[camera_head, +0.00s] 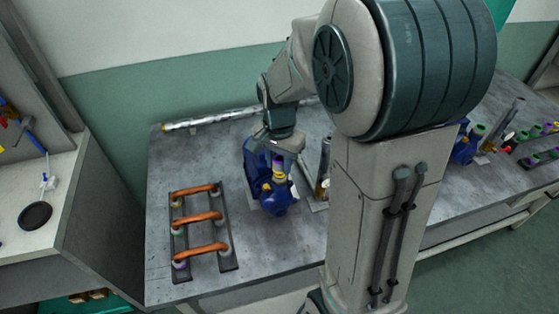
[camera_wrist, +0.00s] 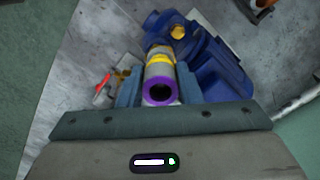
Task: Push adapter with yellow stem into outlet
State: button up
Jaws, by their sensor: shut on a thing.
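The adapter (camera_wrist: 158,70) is a pale grey cylinder with a yellow band and a purple ring around its open near end. My gripper (camera_wrist: 159,88) is shut on it, one finger on each side. In the head view the adapter (camera_head: 279,171) is upright under my gripper (camera_head: 284,150), over the blue pump (camera_head: 273,202). In the wrist view its far end meets the blue pump (camera_wrist: 222,72). The outlet itself is hidden behind the adapter, so I cannot tell how deep the adapter sits. A yellow port (camera_wrist: 178,32) shows on the pump beyond it.
A dark rack with copper pipes (camera_head: 202,219) lies left of the pump on the grey table (camera_head: 265,259). A silver pipe (camera_head: 210,119) lies along the back. A red-handled part (camera_wrist: 102,84) is close beside my gripper. Another blue pump (camera_head: 464,149) stands right of my arm.

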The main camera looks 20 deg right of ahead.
jog(key=shift+f+b, duration=0.5)
jog(key=shift+f, duration=0.2)
dwell(1.0)
jog(key=o, duration=1.1)
jog(key=shift+r+p, duration=2.4)
jog(key=shift+r, duration=0.65)
notch_tip(320, 180, up, 14)
jog(key=shift+f+b, duration=0.1)
jog(key=shift+b, duration=0.25)
